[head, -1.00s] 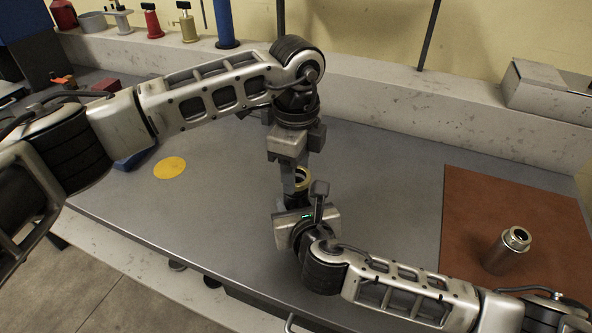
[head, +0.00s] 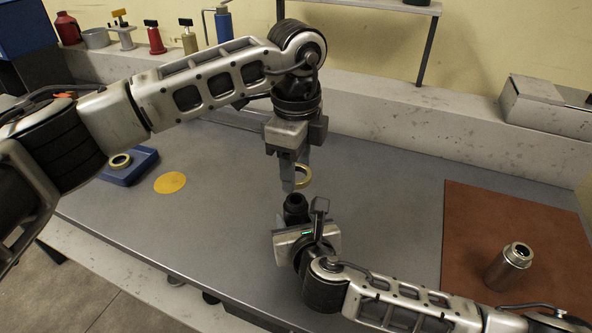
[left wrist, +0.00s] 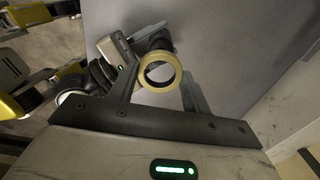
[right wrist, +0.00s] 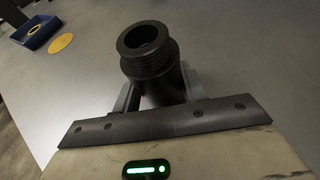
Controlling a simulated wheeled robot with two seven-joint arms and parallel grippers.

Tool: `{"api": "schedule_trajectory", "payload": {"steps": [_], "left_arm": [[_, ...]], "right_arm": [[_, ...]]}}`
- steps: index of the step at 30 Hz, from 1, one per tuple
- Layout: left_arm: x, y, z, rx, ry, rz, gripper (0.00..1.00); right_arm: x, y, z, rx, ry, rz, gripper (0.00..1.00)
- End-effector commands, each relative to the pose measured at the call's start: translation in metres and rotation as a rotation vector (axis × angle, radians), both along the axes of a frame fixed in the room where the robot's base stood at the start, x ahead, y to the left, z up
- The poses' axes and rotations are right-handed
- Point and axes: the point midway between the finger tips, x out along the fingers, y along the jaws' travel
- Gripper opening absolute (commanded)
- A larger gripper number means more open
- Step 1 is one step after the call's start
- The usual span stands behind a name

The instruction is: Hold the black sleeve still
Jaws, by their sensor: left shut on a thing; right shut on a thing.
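The black sleeve (head: 296,207) stands upright above the bench in the head view, with my right gripper (head: 305,236) shut on its body. In the right wrist view the sleeve (right wrist: 150,50) shows its open, threaded top end. My left gripper (head: 295,182) is above it, shut on a brass-coloured ring (head: 304,176). The left wrist view shows this ring (left wrist: 160,84) between the fingers. The ring is apart from the sleeve, above its top end. The sleeve's lower part is hidden by my right gripper.
A blue tray (head: 140,172) with another ring (head: 120,160) sits at the left, beside a yellow disc (head: 170,183). A metal cylinder (head: 508,268) stands on the brown mat (head: 480,215) at the right. The middle of the bench is clear.

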Motion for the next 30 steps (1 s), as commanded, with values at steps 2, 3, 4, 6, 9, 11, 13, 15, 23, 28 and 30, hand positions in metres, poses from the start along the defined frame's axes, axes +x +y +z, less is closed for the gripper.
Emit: {"api": "schedule_trajectory", "payload": {"steps": [2,3,4,6,9,11,13,15,23,28,30], "left_arm": [[0.0,0.0,0.0,0.0,0.0,0.0,0.21],[0.0,0.0,0.0,0.0,0.0,0.0,0.21],[0.0,0.0,0.0,-0.001,0.0,0.0,0.21],[0.0,0.0,0.0,-0.001,0.0,0.0,0.21],[0.0,0.0,0.0,-0.001,0.0,0.0,0.21],[0.0,0.0,0.0,-0.001,0.0,0.0,0.21],[0.0,0.0,0.0,-0.001,0.0,0.0,0.21],[0.0,0.0,0.0,-0.001,0.0,0.0,0.21],[0.0,0.0,0.006,-0.001,0.0,0.0,0.21],[0.0,0.0,0.008,-0.001,0.0,0.0,0.21],[0.0,0.0,0.009,-0.001,0.0,0.0,0.21]], "right_arm": [[0.0,-0.001,-0.002,-0.002,0.003,-0.001,0.45],[0.0,-0.001,-0.002,-0.002,0.003,-0.001,0.56],[0.0,-0.001,-0.002,-0.002,0.003,-0.001,0.65],[0.0,-0.001,-0.001,-0.002,0.003,-0.001,0.68],[0.0,0.0,-0.001,-0.002,0.002,-0.001,0.68],[0.0,0.0,-0.001,-0.002,0.001,-0.001,0.68],[-0.001,0.0,0.0,0.0,0.001,0.0,0.68],[-0.004,-0.001,0.001,0.0,0.001,0.001,0.68],[-0.045,-0.011,0.018,0.0,0.003,0.002,0.68],[-0.077,-0.019,0.032,0.0,0.004,0.002,0.68],[-0.088,-0.021,0.036,0.001,0.004,0.001,0.68]]}}
